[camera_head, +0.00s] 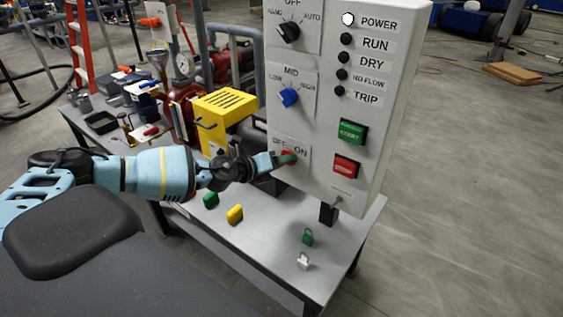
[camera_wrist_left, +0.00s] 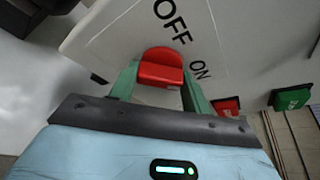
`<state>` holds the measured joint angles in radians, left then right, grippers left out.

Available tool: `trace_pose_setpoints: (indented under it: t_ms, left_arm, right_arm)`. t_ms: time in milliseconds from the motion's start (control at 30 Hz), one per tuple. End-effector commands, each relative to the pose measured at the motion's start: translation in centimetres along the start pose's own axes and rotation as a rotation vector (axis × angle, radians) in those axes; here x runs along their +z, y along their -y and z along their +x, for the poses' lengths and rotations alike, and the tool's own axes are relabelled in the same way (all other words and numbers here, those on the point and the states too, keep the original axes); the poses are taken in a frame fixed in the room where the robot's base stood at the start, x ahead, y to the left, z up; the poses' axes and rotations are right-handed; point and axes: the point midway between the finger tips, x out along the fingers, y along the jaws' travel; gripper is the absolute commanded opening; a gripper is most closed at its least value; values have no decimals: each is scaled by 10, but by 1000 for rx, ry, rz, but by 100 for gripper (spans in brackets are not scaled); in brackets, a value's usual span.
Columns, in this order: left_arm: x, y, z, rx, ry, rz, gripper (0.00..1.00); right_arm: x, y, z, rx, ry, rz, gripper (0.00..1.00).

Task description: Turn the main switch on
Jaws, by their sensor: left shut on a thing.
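The main switch is a red knob (camera_wrist_left: 160,68) on a white plate marked OFF and ON, low on the grey control panel (camera_head: 335,120). In the head view the red knob (camera_head: 288,153) shows only in part behind my left gripper (camera_head: 286,159). In the left wrist view the green fingers of my left gripper (camera_wrist_left: 158,85) are shut on the knob from both sides. The POWER lamp (camera_head: 348,19) at the panel's top is lit white; the lamps below it are dark. My right gripper is not in view.
The panel stands on a grey table (camera_head: 290,240). A green button (camera_head: 352,131) and a red button (camera_head: 346,166) sit right of the switch. Several small padlocks, a yellow box (camera_head: 222,110) and red pump parts are on the table.

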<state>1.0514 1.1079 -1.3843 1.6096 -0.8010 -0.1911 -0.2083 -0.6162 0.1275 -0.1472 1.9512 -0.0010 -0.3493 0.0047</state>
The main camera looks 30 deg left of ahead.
Motion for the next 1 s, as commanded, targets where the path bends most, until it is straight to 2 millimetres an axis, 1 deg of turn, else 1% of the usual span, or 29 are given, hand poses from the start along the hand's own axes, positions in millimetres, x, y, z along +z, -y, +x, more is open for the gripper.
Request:
trace_pose_setpoints:
  t_ms: [100, 133, 300, 567, 667, 767, 1000]
  left_arm:
    - [0, -1, 0, 1, -1, 4, 24]
    - [0, -1, 0, 1, -1, 4, 49]
    - [0, -1, 0, 1, -1, 3, 69]
    - [0, 0, 0, 0, -1, 2, 69]
    - [-1, -1, -4, 0, -1, 1, 69]
    - [-1, -2, -14, 2, -3, 2, 69]
    - [-2, -3, -51, 4, -3, 2, 69]
  right_arm:
    - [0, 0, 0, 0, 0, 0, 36]
    - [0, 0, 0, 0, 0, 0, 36]
    - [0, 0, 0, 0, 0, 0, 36]
    - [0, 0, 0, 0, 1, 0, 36]
    - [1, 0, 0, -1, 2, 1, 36]
    - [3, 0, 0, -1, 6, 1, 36]
    - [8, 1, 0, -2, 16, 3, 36]
